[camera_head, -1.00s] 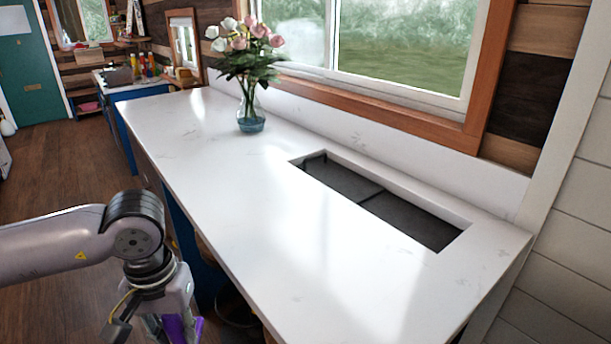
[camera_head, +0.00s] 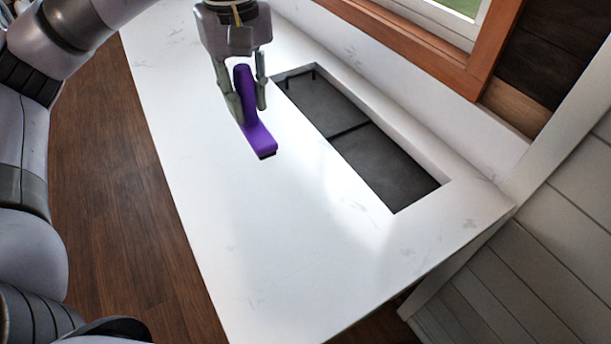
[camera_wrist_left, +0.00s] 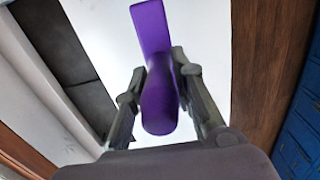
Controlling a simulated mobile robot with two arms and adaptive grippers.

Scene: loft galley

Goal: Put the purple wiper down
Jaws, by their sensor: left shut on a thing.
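The purple wiper (camera_head: 259,138) is held over the white counter (camera_head: 190,150) in the head view, left of the dark recessed basin. My left gripper (camera_head: 248,106) points down and is shut on the wiper's handle, with a finger on each side. The wiper's flat head hangs below the fingers. I cannot tell whether it touches the counter. In the left wrist view the wiper (camera_wrist_left: 155,60) sits between the two fingers (camera_wrist_left: 158,98). My right gripper is not in view.
The recessed basin (camera_head: 395,178) with a dark floor lies right of the wiper, along the window side. The counter's front and near right parts are bare. Wooden floor (camera_head: 115,200) lies beyond the counter's left edge.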

